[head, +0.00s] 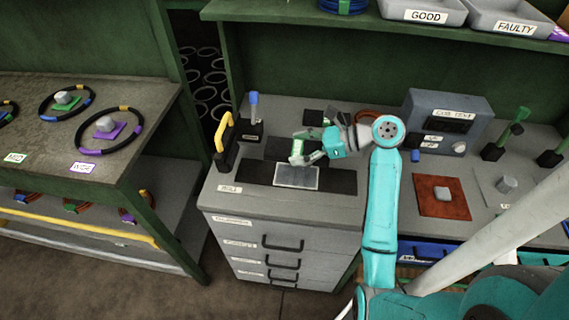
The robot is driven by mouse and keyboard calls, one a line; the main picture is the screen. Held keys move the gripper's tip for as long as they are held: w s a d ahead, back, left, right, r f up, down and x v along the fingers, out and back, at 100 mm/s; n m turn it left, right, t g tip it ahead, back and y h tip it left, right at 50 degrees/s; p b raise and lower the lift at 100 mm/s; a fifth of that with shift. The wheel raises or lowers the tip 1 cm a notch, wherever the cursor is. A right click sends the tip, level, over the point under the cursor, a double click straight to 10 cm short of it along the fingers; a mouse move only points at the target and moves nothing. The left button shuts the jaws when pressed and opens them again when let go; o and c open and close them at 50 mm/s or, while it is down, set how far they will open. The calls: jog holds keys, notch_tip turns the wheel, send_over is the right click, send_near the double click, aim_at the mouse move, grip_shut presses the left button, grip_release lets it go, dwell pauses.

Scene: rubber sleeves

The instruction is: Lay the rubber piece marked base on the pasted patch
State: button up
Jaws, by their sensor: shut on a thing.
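My gripper (300,147) is over the grey cabinet top, shut on a small piece with a pale, green-edged face (297,151). Any marking on it is too small to read, so I cannot tell whether it is the base piece. A shiny light grey patch (297,177) lies on a long black strip (342,182) near the cabinet's front. The held piece appears just behind and above the patch, apart from it. Dark flat pieces lie behind, one at the left (277,148) and one at the back (313,117), partly near my gripper.
A yellow-handled tool (226,140) and a blue-handled brush in a dark holder (252,115) stand at the left. A grey tester box (446,120) stands at the back right. A red-brown mat (442,207) with a grey block lies at the right. Shelves stand left and above.

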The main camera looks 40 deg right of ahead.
aim_at(298, 175)
jog(key=shift+f, duration=4.8)
jog(key=shift+f, duration=0.15)
jog(key=o, duration=1.3)
